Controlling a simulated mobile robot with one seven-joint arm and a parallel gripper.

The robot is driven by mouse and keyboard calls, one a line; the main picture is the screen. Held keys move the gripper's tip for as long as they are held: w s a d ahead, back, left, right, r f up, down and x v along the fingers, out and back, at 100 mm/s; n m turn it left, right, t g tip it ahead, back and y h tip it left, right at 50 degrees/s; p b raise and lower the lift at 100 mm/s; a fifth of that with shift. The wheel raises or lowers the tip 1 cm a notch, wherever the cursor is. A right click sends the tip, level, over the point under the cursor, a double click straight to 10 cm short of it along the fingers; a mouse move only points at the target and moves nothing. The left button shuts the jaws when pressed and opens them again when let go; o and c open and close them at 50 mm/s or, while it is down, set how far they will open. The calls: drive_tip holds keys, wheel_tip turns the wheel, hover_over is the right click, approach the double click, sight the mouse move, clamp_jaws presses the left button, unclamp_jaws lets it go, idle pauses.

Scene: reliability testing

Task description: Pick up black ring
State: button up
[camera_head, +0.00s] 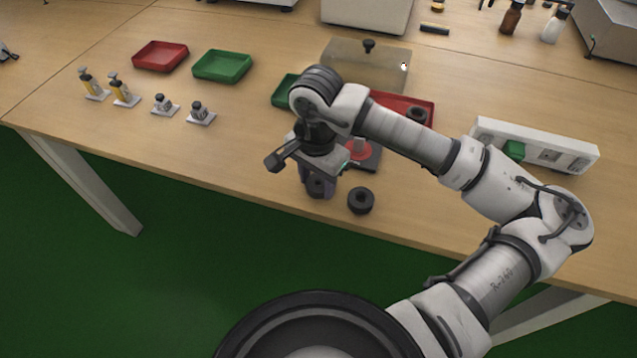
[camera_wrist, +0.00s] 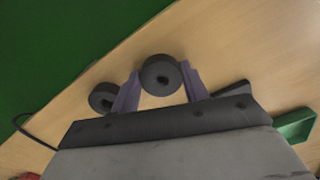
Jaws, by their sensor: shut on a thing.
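My gripper (camera_head: 318,184) points down near the front edge of the table. In the wrist view, its two fingers (camera_wrist: 159,86) are shut on a black ring (camera_wrist: 161,75), one finger on each side. The head view shows this ring (camera_head: 316,188) low between the fingers, partly hidden by them. I cannot tell whether it touches the table. A second black ring (camera_head: 361,202) lies flat on the table just right of the gripper; it also shows in the wrist view (camera_wrist: 102,97), outside the left finger.
A red tray (camera_head: 425,106) holding a dark round part and a device with a red disc (camera_head: 359,149) lie behind the arm. A white panel (camera_head: 535,147) stands at the right. Red (camera_head: 160,57) and green (camera_head: 222,66) trays and small fittings are at the left. The left front is clear.

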drive_tip(key=shift+c, duration=0.9)
drive_tip(key=shift+r, duration=0.1)
